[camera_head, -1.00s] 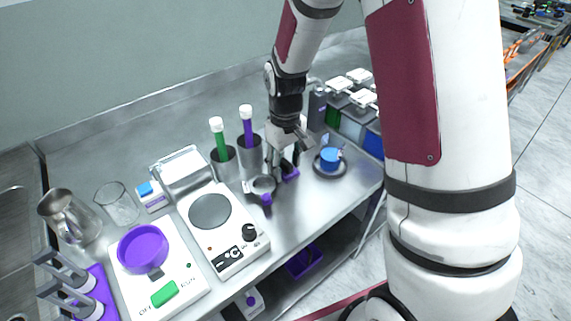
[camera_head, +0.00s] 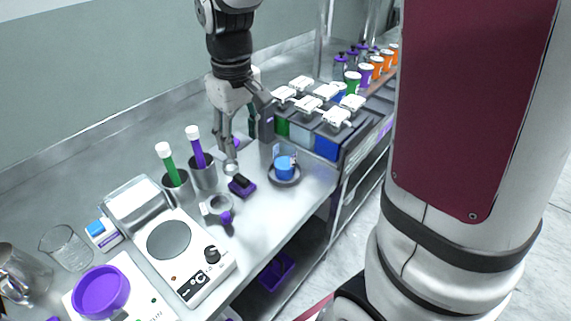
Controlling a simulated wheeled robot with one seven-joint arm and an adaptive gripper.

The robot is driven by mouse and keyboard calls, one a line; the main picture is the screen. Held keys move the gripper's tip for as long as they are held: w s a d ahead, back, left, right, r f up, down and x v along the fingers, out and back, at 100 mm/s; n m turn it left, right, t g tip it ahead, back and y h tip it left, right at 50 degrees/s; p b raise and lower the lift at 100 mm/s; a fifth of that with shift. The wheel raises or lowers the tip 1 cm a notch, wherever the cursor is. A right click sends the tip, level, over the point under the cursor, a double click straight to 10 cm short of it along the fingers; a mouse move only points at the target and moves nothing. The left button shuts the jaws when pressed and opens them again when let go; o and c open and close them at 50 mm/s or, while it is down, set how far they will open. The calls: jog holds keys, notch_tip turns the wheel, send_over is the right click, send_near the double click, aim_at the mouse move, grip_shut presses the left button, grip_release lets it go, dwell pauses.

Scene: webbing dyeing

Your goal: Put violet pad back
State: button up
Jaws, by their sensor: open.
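The violet pad (camera_head: 242,187), a small purple block with a dark top, lies on the metal bench in front of the cups and left of the blue cup's dish. My gripper (camera_head: 236,152) is open and points down just behind the pad, apart from it as far as I can see. Nothing shows held in its fingers. Part of a small violet thing (camera_head: 237,143) shows behind the fingers; I cannot tell what it is.
Metal cups with a green tube (camera_head: 165,154) and a violet tube (camera_head: 196,146) stand left of my gripper. A blue cup (camera_head: 285,166) on a dark dish and lidded dye tanks (camera_head: 326,144) stand right. A hotplate (camera_head: 168,240) is front left.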

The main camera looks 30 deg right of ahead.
jog(key=s+r+m+t, duration=0.1)
jog(key=s+r, duration=0.2)
jog(key=s, duration=0.7)
jog(key=s+r+m+t, duration=0.2)
jog(key=s+r, duration=0.2)
jog(key=s, duration=0.7)
jog(key=shift+s, duration=0.3)
jog(key=shift+d, duration=0.1)
jog(key=shift+s+r+t+p, duration=0.1)
jog(key=shift+r+t+p, duration=0.2)
jog(key=shift+r+p, duration=0.95)
jog(key=shift+r, duration=0.15)
